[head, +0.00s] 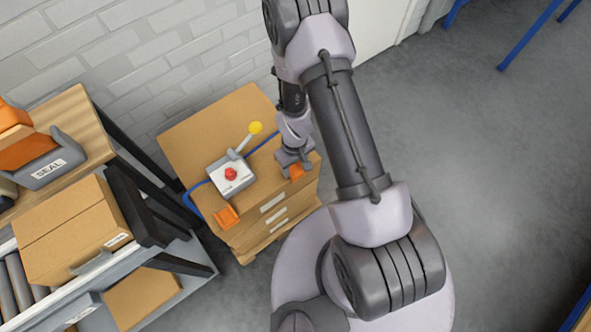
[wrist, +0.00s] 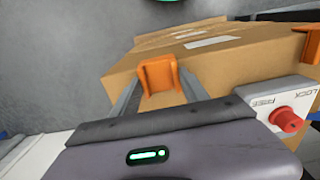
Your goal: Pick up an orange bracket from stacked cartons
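An orange bracket (wrist: 159,74) shows in the wrist view between the two fingers of my gripper (wrist: 160,88), at the edge of a carton top. The fingers lie on either side of it, close to its edges; I cannot tell whether they press on it. In the head view this bracket (head: 297,171) is partly hidden under my gripper (head: 293,162) at the right side of the stacked cartons (head: 190,140). A second orange bracket (head: 227,216) sits at the front edge of the stack; it also shows at the right edge of the wrist view (wrist: 314,46).
A grey control box (head: 231,175) with a red knob and a yellow-ended lever (head: 255,128) stands on the cartons, close to my gripper. A bench with an orange and grey sealer (head: 45,160) and a conveyor with a carton (head: 70,230) are at left.

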